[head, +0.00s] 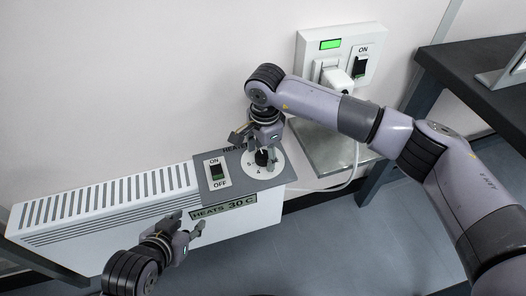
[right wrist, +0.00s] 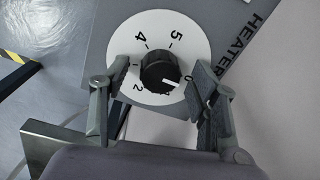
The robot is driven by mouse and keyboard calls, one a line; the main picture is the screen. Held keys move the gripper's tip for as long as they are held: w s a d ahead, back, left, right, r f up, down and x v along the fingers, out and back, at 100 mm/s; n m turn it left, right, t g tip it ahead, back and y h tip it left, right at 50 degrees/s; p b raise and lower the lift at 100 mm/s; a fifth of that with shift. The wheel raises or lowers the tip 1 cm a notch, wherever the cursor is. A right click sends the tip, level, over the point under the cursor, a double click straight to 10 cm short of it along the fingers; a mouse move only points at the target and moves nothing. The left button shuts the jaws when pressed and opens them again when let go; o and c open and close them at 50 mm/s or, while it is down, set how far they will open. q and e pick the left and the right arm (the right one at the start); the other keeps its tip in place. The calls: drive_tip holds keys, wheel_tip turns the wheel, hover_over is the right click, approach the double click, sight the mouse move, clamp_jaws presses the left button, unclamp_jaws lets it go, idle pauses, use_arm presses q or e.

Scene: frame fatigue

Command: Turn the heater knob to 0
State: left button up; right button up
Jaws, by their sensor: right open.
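The heater (head: 110,215) is a white radiator with a grey control panel at its right end. Its black knob (right wrist: 160,72) sits on a white numbered dial (right wrist: 150,22). The knob's white pointer aims to the lower right in the right wrist view, towards a figure partly hidden by a finger. My right gripper (right wrist: 160,85) is open, with one finger on each side of the knob; I cannot tell whether either touches it. In the head view, the right gripper (head: 264,147) is above the dial (head: 278,160). My left gripper (head: 188,222) is open and empty in front of the heater.
An ON/OFF switch (head: 217,172) is left of the dial; a "HEATS 30 C" label (head: 224,207) is on the panel's front edge. A wall socket (head: 340,52) with a lit green display holds a white plug. A dark table (head: 470,60) stands at right.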

sight(264, 157)
wheel_tip(264, 157, up, 12)
drive_tip(key=shift+s+d, duration=0.15)
drive_tip(key=shift+s, duration=0.1)
idle(0.4)
drive_tip(key=shift+s+f, duration=0.1)
idle(0.3)
